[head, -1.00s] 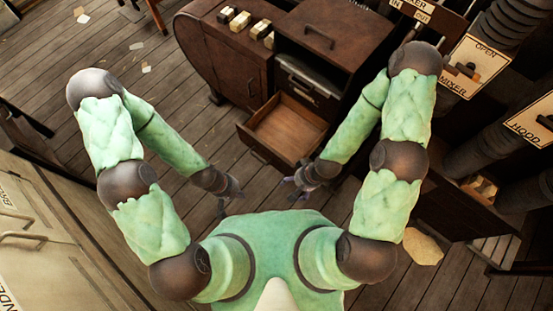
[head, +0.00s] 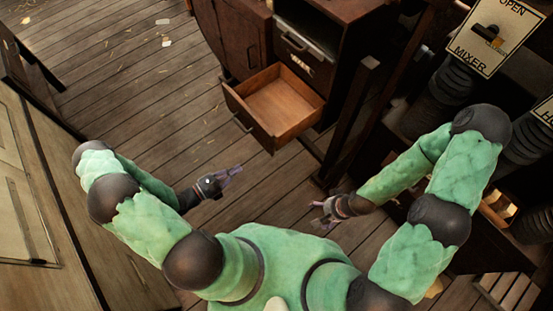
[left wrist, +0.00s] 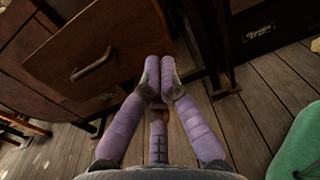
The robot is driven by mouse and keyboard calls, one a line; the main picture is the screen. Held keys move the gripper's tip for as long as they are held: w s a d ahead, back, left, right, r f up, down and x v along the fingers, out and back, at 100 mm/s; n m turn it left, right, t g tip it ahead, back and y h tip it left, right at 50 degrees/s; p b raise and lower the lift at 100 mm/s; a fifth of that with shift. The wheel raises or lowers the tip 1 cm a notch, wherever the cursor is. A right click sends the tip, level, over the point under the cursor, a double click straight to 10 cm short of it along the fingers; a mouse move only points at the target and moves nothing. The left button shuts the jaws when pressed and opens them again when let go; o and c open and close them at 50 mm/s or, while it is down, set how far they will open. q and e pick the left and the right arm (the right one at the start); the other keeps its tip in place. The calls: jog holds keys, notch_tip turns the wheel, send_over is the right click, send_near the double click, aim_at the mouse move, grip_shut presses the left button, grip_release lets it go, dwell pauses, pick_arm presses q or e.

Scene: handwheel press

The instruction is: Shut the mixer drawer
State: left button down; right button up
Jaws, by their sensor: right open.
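The wooden drawer (head: 284,101) sticks out of the dark cabinet, pulled open and empty inside. Its front panel with a handle fills the upper left of the left wrist view (left wrist: 110,48). My left gripper (head: 232,172) is just in front of the drawer front, apart from it in the head view. In the left wrist view its purple fingers come together at the tips (left wrist: 160,88), with nothing seen between them. My right gripper (head: 322,213) is open and empty, lower right of the drawer and apart from it.
The dark cabinet (head: 335,12) stands behind the drawer. A sign reading OPEN and MIXER (head: 490,38) with a lever is at the upper right. A pale cabinet (head: 30,190) stands at left. The plank floor (head: 150,100) between is clear apart from scraps.

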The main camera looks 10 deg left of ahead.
pick_arm(q)
jog(key=b, duration=0.3)
send_near(268, 144)
jog(key=shift+n+t+y, duration=0.3)
jog(key=shift+t, duration=0.1)
jog(key=x, duration=0.7)
jog(key=shift+s+d+r, duration=0.3)
jog(key=shift+d, duration=0.1)
jog(key=shift+w, duration=0.15)
